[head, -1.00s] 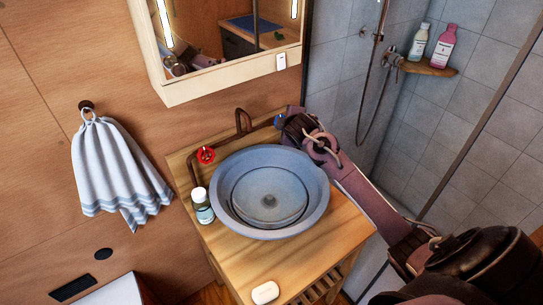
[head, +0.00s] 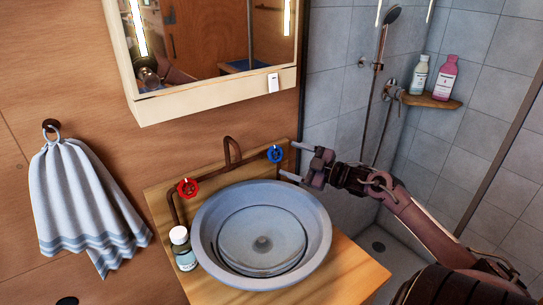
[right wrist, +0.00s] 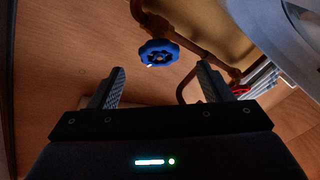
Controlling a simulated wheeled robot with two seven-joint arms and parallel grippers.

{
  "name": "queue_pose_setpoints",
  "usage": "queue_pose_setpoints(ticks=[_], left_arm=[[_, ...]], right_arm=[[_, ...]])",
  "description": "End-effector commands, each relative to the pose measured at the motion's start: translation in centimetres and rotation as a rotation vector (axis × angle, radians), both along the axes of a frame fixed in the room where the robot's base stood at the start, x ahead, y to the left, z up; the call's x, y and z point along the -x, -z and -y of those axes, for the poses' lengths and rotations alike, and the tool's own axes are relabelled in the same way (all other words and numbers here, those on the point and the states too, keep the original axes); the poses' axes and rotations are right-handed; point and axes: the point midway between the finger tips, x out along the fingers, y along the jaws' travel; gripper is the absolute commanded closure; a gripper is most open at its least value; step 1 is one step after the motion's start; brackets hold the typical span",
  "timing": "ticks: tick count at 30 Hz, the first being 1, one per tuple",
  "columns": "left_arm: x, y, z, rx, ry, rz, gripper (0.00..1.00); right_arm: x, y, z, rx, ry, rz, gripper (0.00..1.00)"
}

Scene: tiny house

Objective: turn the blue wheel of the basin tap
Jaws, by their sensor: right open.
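The blue wheel (head: 275,154) sits at the right end of the brown copper-coloured tap pipe (head: 229,148) behind the basin (head: 261,236). My right gripper (head: 291,160) is open just right of the wheel in the head view, its fingers pointing left towards it. In the right wrist view, the blue wheel (right wrist: 158,52) lies ahead of the open gripper (right wrist: 161,75), roughly centred between the fingers and beyond their tips. Nothing is held, and I see no contact. The red wheel (head: 187,188) is at the pipe's left end. My left gripper is not in view.
A small bottle (head: 182,248) stands left of the basin on the wooden counter (head: 352,270). A mirror cabinet (head: 215,95) hangs above the tap. A striped towel (head: 82,200) hangs at left. The shower, with a corner shelf (head: 430,101), is at right.

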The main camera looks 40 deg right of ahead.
Motion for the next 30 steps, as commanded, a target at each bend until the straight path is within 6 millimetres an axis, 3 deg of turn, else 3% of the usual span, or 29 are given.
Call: queue_pose_setpoints(ticks=[6,13,26,30], left_arm=[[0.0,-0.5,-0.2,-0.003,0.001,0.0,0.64],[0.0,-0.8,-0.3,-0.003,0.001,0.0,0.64],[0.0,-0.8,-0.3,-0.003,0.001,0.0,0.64],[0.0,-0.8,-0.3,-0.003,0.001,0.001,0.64]], right_arm=[[-3.2,-0.4,-0.9,0.002,0.002,0.005,0.28],[-5.5,-0.2,-1.7,0.001,0.002,0.003,0.28],[-6.3,0.0,-1.9,0.004,0.003,0.001,0.28],[-6.3,0.0,-1.9,0.004,0.003,0.001,0.44]])
